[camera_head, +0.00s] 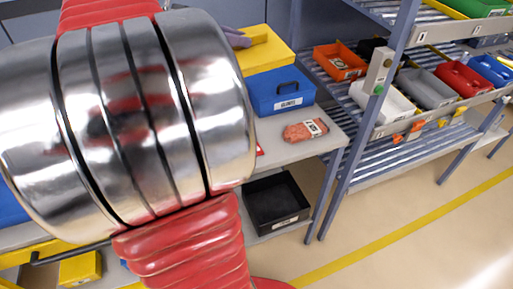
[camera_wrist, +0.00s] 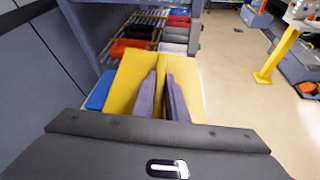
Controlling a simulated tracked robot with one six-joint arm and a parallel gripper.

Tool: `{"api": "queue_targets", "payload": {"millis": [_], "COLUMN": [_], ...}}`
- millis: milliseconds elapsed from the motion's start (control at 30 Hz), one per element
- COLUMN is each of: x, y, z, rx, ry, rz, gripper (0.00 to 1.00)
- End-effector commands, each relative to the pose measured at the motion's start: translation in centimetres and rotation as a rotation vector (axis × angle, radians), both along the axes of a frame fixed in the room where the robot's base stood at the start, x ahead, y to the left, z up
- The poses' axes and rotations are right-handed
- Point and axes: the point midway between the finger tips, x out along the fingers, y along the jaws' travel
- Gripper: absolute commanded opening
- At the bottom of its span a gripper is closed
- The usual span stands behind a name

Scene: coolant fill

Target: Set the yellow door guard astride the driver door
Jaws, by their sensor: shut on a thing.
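The yellow door guard (camera_head: 266,52) shows at upper centre in the head view, partly hidden behind my arm. It also shows in the wrist view (camera_wrist: 127,82), its yellow panels spreading on both sides of my fingers. My gripper (camera_wrist: 162,80) has grey-purple fingers shut on the middle of the guard. One finger shows at the guard's left end in the head view. The blue box (camera_head: 281,90) appears just below the guard there; I cannot tell whether they touch. The driver door is not recognisable in either view.
A shelf rack stands at right with an orange bin (camera_head: 338,61), a grey bin (camera_head: 425,88) and red bins. A labelled orange-red packet (camera_head: 305,130) lies on the bench. A black bin (camera_head: 276,203) sits below. Open floor (camera_head: 400,250) lies at right. A yellow post (camera_wrist: 275,58) stands at right in the wrist view.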

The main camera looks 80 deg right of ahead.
Motion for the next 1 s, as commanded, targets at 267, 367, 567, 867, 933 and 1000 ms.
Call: {"api": "queue_targets", "payload": {"millis": [267, 367, 567, 867, 933, 1000], "x": [0.6, 0.6, 0.0, -0.3, -0.3, -0.3], "y": [-0.8, -0.7, 0.3, 0.8, 0.8, 0.8], "z": [-8.5, -12.9, -19.8, -21.8, -21.8, -21.8], "rx": [0.077, 0.114, 0.172, 0.186, 0.186, 0.186], "ry": [0.029, 0.041, 0.061, 0.065, 0.065, 0.065], "rz": [-0.026, -0.042, -0.075, -0.088, -0.086, -0.086], "gripper": [0.0, 0.0, 0.0, 0.0, 0.0, 0.0]}}
